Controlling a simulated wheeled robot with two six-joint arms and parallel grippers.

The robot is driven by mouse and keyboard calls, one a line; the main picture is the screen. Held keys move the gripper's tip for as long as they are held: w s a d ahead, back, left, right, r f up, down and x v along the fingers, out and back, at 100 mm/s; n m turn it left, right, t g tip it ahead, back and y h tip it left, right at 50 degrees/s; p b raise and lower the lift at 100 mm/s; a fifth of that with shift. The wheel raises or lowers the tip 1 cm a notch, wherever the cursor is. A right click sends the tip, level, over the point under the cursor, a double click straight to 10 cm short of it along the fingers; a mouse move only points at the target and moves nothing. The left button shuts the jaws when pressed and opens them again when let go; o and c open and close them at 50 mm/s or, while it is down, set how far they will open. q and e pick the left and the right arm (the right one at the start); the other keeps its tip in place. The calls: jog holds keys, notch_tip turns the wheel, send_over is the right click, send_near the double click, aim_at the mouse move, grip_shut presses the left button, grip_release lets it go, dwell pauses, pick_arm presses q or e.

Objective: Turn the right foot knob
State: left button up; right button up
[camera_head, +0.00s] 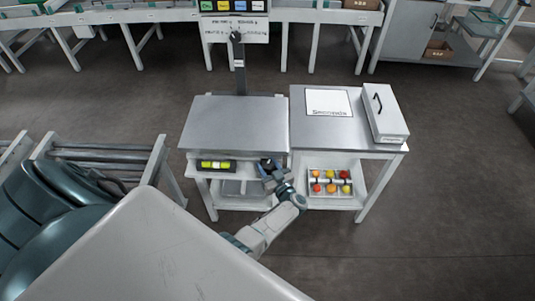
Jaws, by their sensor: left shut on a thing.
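A scale with a flat grey metal platform (235,122) stands on a white stand. A yellow-green level vial (215,164) shows below its front edge at the left. My left gripper (269,165) is below the front right corner of the platform, at the right foot knob. It is shut on the knob, which is mostly hidden by the fingers. The vial's bubble is too small to read. My right gripper is not in view.
To the right, a white table (378,148) holds a white sheet (328,102) and a grey case with a black handle (385,113). Open floor lies right.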

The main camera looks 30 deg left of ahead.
pick_arm(q)
jog(key=shift+r+n+g+y+b, duration=0.1)
jog(key=shift+n+g+y+b, duration=0.2)
jog(key=shift+n+g, duration=0.35)
jog(key=o, duration=1)
jog(key=shift+c, duration=0.2)
jog(key=shift+s+d, duration=0.1)
jog(key=shift+d, duration=0.25)
jog(key=b+v, duration=0.1)
jog(key=v, duration=0.9)
